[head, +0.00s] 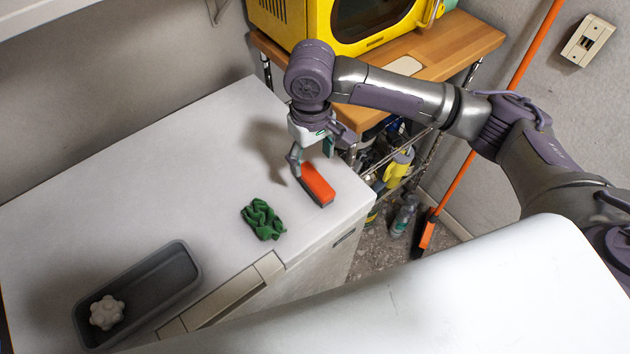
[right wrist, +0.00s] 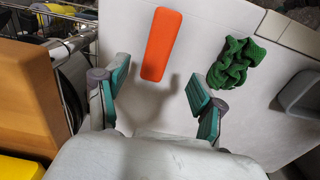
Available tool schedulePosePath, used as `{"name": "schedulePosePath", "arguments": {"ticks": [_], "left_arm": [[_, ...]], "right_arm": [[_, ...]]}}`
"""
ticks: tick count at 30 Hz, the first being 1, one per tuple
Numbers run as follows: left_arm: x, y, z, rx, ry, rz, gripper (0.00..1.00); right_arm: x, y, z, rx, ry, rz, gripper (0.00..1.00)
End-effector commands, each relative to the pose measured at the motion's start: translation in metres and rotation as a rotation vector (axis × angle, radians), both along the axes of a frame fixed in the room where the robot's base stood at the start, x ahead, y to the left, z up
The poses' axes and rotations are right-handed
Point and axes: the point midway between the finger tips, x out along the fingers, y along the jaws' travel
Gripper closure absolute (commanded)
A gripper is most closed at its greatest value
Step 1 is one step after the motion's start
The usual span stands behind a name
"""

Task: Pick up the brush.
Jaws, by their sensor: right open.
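The brush (head: 318,184) has an orange back and a dark lower edge, and it lies on the white washer top (head: 180,170) near its right end. It also shows in the right wrist view (right wrist: 161,44), ahead of the fingers. My right gripper (head: 312,165) is above the washer top, close to the brush in the head view. In the right wrist view its teal-padded fingers (right wrist: 158,98) are spread apart with nothing between them. The brush appears just beyond the fingertips, roughly in line with the gap. My left gripper is not in view.
A green crumpled cloth (head: 263,219) lies near the brush. A grey tray (head: 183,268) holding a white knobbed object (head: 107,312) is at the front left. A wooden-topped shelf (head: 445,50) with a yellow appliance (head: 335,20) stands behind. An orange-handled broom (head: 470,165) leans at right.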

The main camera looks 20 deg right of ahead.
Motion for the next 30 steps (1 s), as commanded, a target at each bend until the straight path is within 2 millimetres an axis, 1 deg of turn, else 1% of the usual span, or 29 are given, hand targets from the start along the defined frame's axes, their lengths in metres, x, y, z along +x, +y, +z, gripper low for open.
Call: {"name": "schedulePosePath", "arguments": {"ticks": [1,3,6,11,17,18,21,24,29,30], "left_arm": [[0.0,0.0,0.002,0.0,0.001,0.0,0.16],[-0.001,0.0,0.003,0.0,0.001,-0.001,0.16],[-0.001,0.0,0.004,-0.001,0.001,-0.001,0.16],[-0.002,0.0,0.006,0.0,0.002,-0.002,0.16],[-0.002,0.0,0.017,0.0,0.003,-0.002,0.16],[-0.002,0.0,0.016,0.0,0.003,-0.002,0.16],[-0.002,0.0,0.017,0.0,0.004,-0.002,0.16],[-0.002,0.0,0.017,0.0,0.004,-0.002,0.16],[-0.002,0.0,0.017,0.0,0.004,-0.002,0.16],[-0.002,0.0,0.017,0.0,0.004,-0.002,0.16]], "right_arm": [[-0.001,-0.001,-0.01,-0.001,0.003,0.0,0.31],[-0.001,0.0,-0.021,-0.001,0.003,-0.001,0.31],[0.0,0.0,-0.032,0.0,-0.001,0.0,0.31],[-0.001,-0.001,-0.042,0.0,0.001,0.002,0.31],[-0.005,-0.006,-0.069,-0.002,0.003,0.001,0.31],[-0.004,-0.005,-0.076,0.0,0.0,0.002,0.31],[-0.004,-0.005,-0.086,0.0,-0.001,0.002,0.31],[-0.004,-0.005,-0.09,0.001,-0.003,0.003,0.31],[-0.004,-0.005,-0.09,0.001,-0.003,0.004,0.31],[-0.004,-0.005,-0.09,0.001,-0.003,0.004,0.35]]}}
